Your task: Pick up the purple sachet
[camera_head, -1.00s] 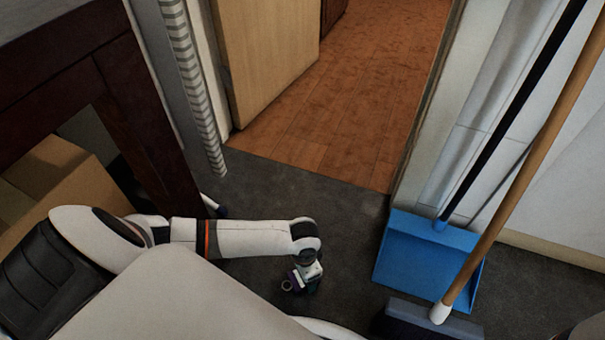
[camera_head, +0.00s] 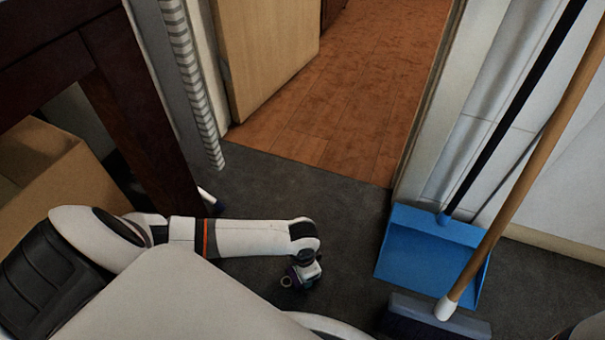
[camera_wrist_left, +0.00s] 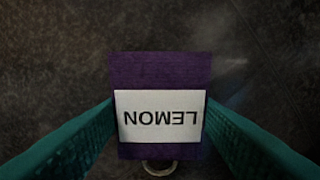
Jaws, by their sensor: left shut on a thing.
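The purple sachet (camera_wrist_left: 159,72) fills the middle of the left wrist view, with a white label reading LEMON upside down. The two teal fingers of my left gripper (camera_wrist_left: 160,125) press in on its left and right sides, so the gripper is shut on it. A pale ring shows at the sachet's lower edge. In the head view my left gripper (camera_head: 302,278) hangs low over the dark floor, and only a little purple shows there. My right gripper is not in view.
A blue dustpan (camera_head: 425,255) and a broom (camera_head: 435,315) stand at the right against the wall. A dark wooden frame (camera_head: 135,110) and cardboard box (camera_head: 60,175) are at the left. Dark floor (camera_head: 290,195) is clear up to the open doorway.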

